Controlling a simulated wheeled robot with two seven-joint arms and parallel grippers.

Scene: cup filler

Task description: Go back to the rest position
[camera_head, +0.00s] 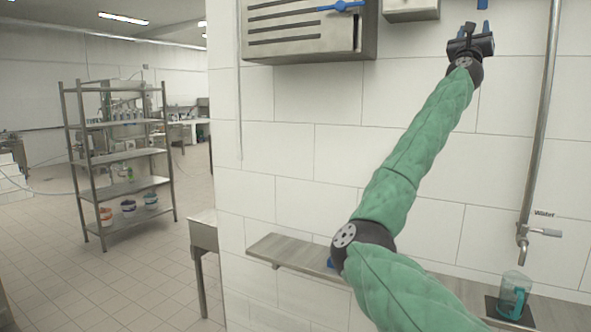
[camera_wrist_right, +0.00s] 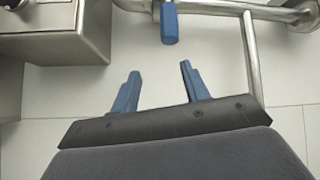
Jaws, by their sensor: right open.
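My right arm rises across the head view in a green sleeve, reaching up in front of the white tiled wall. Its gripper (camera_head: 477,30) is near the top edge, below a blue handle (camera_head: 482,4). In the right wrist view the gripper (camera_wrist_right: 159,80) has its two blue fingers spread apart, with nothing between them. The blue handle (camera_wrist_right: 169,22) hangs from a metal pipe ahead of the fingers, apart from them. My left gripper is not in view.
A clear cup with a teal handle (camera_head: 514,297) stands on a dark pad below the water tap (camera_head: 523,245). A narrow shelf (camera_head: 290,255) runs along the wall behind my arm. A metal box (camera_head: 310,35) hangs upper left. A metal rack (camera_head: 122,160) stands far left.

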